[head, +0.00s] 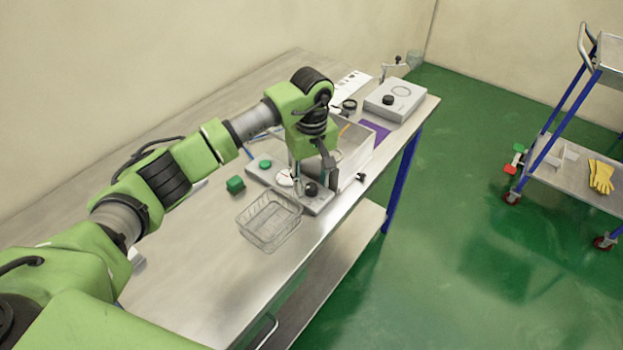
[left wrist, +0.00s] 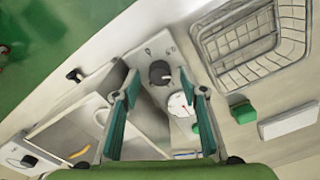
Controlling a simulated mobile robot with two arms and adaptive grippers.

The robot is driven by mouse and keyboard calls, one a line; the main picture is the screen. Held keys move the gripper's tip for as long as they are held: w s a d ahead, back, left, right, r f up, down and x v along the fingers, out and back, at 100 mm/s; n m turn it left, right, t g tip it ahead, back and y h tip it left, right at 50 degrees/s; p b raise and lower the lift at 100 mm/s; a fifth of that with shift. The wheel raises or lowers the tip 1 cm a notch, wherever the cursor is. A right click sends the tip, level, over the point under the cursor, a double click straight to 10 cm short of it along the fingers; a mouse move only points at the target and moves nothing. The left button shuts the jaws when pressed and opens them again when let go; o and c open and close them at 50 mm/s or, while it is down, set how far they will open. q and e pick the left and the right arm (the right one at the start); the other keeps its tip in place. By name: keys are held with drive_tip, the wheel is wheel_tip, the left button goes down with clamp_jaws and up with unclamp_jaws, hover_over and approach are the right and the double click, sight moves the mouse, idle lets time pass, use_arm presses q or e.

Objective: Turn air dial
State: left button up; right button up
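The black air dial (head: 311,188) sits at the near end of a light control panel (head: 318,205) on the table. In the left wrist view the dial (left wrist: 159,72) shows in the gap between my fingertips. A white round gauge (head: 284,178) with a red needle is beside the dial; it also shows in the left wrist view (left wrist: 179,104). My left gripper (head: 315,178) points down over the panel with its fingers apart and empty. In the left wrist view its teal fingers (left wrist: 158,80) frame the dial; contact cannot be told. My right gripper is not in view.
A wire basket (head: 268,222) stands close to the panel, with a green block (head: 235,185) nearby. A metal box (head: 354,158) is right behind the gripper. A grey device (head: 394,100) stands at the table's far end. A blue-legged cart (head: 560,160) stands apart at right.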

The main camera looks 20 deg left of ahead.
use_arm(q)
drive_tip(key=shift+f, duration=0.6)
drive_tip(key=c, duration=1.1)
